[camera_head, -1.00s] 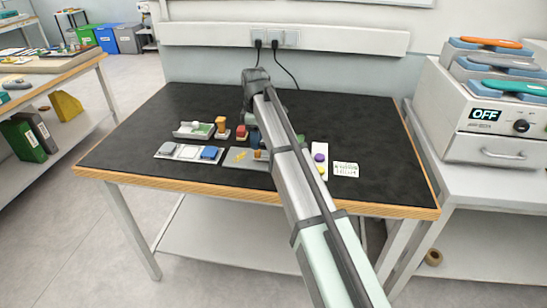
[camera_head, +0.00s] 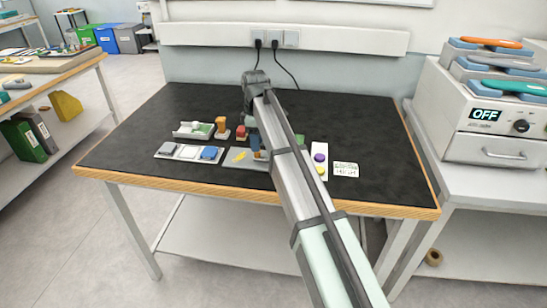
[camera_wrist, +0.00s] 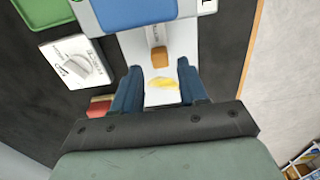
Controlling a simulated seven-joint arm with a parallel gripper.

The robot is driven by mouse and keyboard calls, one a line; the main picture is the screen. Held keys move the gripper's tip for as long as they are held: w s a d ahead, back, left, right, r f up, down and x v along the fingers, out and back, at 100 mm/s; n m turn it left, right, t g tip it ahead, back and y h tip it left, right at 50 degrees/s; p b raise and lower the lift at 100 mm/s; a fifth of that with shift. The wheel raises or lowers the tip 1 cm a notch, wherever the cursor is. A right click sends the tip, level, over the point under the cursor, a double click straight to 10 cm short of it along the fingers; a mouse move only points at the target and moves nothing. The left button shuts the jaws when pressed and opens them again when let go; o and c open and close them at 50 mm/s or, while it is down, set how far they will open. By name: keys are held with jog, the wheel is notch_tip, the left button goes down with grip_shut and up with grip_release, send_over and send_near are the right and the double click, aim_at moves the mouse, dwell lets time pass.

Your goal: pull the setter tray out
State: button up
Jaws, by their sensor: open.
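A light grey tray (camera_head: 234,162) with a yellow mark lies near the front middle of the table. The wrist view shows a pale tray surface (camera_wrist: 133,46) carrying a small brown block (camera_wrist: 159,57) and a yellow patch (camera_wrist: 163,83). My gripper (camera_wrist: 158,76) is open, its two blue fingers apart on either side of the pale strip and yellow patch. I cannot tell whether the fingers touch it. In the head view my arm hides part of the tray and most of my gripper (camera_head: 255,145). No label marks which tray is the setter tray.
A tray with grey, white and blue pieces (camera_head: 189,153) lies to the left. Behind stand an orange piece (camera_head: 221,127) and a red block (camera_head: 241,132). A white strip (camera_head: 319,172) and a card (camera_head: 346,170) lie right. A boxy machine (camera_head: 490,147) reads OFF.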

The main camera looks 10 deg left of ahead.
aim_at(233, 156)
jog(key=shift+f, duration=2.5)
jog(key=shift+r, duration=0.1)
dwell(0.4)
jog(key=c, duration=0.6)
jog(key=shift+a, duration=4.35)
jog(key=o, duration=0.6)
jog(key=shift+r, duration=0.2)
